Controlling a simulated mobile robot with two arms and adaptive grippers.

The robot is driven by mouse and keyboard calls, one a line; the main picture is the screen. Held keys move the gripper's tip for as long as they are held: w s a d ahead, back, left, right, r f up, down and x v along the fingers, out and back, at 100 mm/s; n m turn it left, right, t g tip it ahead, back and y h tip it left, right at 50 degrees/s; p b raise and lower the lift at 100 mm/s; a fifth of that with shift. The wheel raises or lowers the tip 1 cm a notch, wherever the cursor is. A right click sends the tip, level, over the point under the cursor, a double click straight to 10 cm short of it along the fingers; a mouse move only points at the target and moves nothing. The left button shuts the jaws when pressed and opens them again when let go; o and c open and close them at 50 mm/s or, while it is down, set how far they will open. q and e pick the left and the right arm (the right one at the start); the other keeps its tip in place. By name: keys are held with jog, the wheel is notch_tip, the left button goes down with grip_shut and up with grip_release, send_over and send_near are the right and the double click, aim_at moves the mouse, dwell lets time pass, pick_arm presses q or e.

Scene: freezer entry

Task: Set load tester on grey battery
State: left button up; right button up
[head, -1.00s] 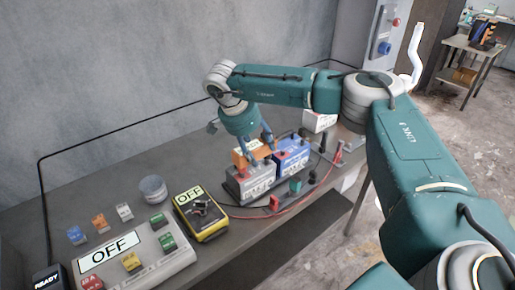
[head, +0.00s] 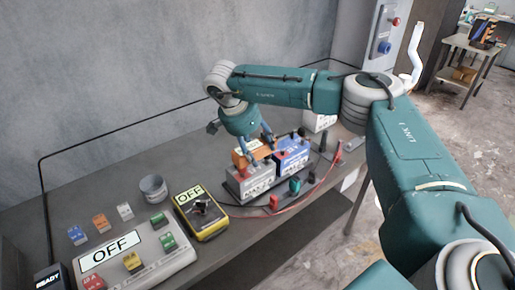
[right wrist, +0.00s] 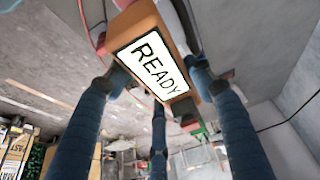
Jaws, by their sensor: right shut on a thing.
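The grey battery (head: 252,187) stands on the bench, its labelled front towards me, left of a blue battery (head: 293,158). My right gripper (head: 262,148) is above the grey battery, pointing down. In the right wrist view the fingers (right wrist: 158,85) are shut on the orange load tester (right wrist: 143,24), whose white display reads READY. I cannot tell whether the tester touches the battery. My left gripper is not in view.
A yellow meter reading OFF (head: 207,224) lies left of the batteries. A panel with coloured blocks (head: 150,262) and a round tin (head: 153,190) are farther left. Red and black leads (head: 268,214) lie around the batteries. The wall stands close behind.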

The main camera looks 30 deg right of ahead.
jog(key=shift+r, duration=0.15)
jog(key=shift+f+b, duration=0.55)
jog(key=shift+f, duration=0.85)
dwell(0.4)
jog(key=o, duration=1.8)
jog(key=shift+o, duration=0.2)
jog(key=shift+s, duration=0.1)
jog(key=v, duration=1.2)
